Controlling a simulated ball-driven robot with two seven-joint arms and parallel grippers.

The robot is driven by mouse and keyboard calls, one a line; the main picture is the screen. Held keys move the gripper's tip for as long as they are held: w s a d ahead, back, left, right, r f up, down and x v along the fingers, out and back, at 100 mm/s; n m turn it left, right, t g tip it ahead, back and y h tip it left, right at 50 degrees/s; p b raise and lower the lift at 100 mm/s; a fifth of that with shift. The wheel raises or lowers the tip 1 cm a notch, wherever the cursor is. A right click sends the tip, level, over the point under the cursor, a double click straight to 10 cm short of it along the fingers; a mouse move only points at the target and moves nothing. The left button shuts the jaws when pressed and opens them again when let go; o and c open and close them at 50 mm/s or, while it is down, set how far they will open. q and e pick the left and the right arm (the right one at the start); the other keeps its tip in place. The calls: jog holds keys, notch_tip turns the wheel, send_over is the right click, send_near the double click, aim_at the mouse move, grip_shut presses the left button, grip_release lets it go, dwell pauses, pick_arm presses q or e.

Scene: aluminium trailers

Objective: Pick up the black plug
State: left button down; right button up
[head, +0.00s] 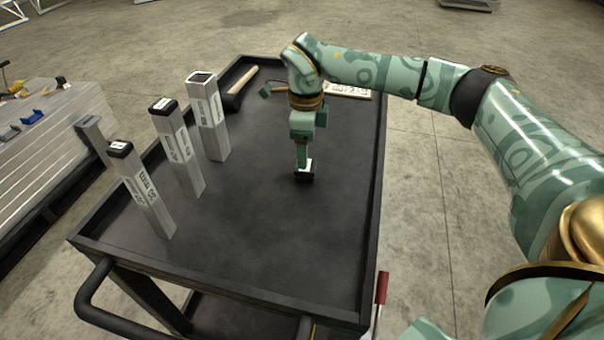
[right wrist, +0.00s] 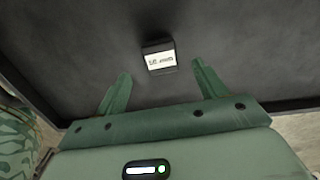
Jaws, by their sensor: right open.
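The black plug (head: 304,178) is a small dark block with a white printed label, lying on the black cart top (head: 255,215). In the right wrist view the plug (right wrist: 159,45) shows its label toward the camera, just beyond and between the two fingertips. My right gripper (head: 302,160) points down directly over the plug in the head view. Its green fingers (right wrist: 162,74) are spread apart with nothing between them. I cannot tell the exact height left between fingertips and plug. My left gripper is not in view.
Three upright square aluminium tubes (head: 208,120) stand on the cart's left side, the nearer two with black tops. A wooden-handled tool (head: 243,80) and a pale labelled strip (head: 347,90) lie at the back. A raised rim surrounds the cart. The front-right surface is clear.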

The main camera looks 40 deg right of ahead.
notch_tip(320, 180, down, 7)
jog(key=b, duration=0.3)
jog(key=shift+d, duration=0.1)
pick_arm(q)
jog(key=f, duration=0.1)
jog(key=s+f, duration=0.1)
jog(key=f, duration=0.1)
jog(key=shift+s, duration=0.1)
pick_arm(e)
jog(key=shift+r, duration=0.2)
jog(key=c, duration=1.1)
